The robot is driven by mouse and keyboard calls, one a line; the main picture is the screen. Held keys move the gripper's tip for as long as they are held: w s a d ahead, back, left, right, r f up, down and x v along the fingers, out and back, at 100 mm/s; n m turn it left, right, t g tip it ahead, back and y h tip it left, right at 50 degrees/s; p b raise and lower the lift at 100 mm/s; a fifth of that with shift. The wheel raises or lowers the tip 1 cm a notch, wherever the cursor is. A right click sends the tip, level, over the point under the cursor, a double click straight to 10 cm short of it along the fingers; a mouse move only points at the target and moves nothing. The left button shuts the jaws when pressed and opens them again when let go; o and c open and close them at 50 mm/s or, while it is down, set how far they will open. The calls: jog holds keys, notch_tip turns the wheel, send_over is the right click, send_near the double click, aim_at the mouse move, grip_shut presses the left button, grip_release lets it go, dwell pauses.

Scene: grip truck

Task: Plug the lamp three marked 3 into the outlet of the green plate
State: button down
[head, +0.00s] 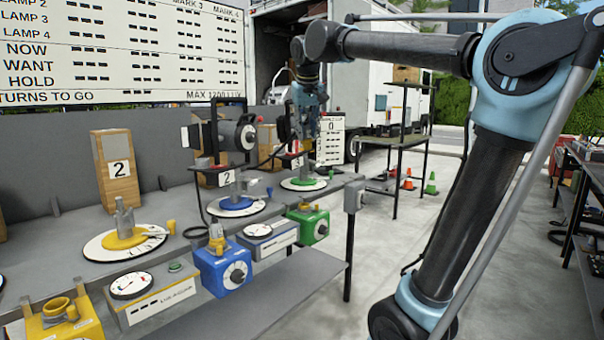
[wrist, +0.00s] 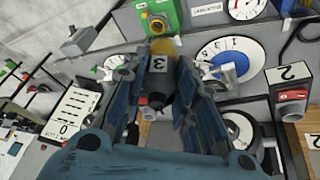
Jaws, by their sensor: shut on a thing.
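My gripper (head: 309,118) hangs over the bench near the round plate with the green centre (head: 303,184). A yellow part shows just past the tag. The fingers hide much of this lamp, and I cannot tell whether it touches the plate. The green box (head: 308,226) with a dial stands at the bench's front edge, below the green plate. It also shows at the top of the wrist view (wrist: 160,16).
The blue box (head: 223,268) holds a yellow plug. The yellow plate (head: 124,238) and yellow box (head: 66,320) are farther left. A white-dial meter (head: 268,235) sits between the boxes.

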jog(key=w+f+m, duration=0.1)
jog(key=w+f, duration=0.6)
jog(key=f, duration=0.4)
jog(key=w+a+f+m, duration=0.1)
jog(key=w+f, duration=0.6)
jog(key=f, duration=0.4)
jog(key=shift+w+m+g, duration=0.15)
jog(key=shift+m+g, duration=0.15)
jog(key=shift+g, duration=0.1)
jog(key=shift+a+f, duration=0.1)
jog(key=shift+f, duration=2.3)
dwell(1.8)
jog(key=c, duration=1.2)
grip_release()
jog(key=o, duration=0.3)
jog(key=shift+o, duration=0.2)
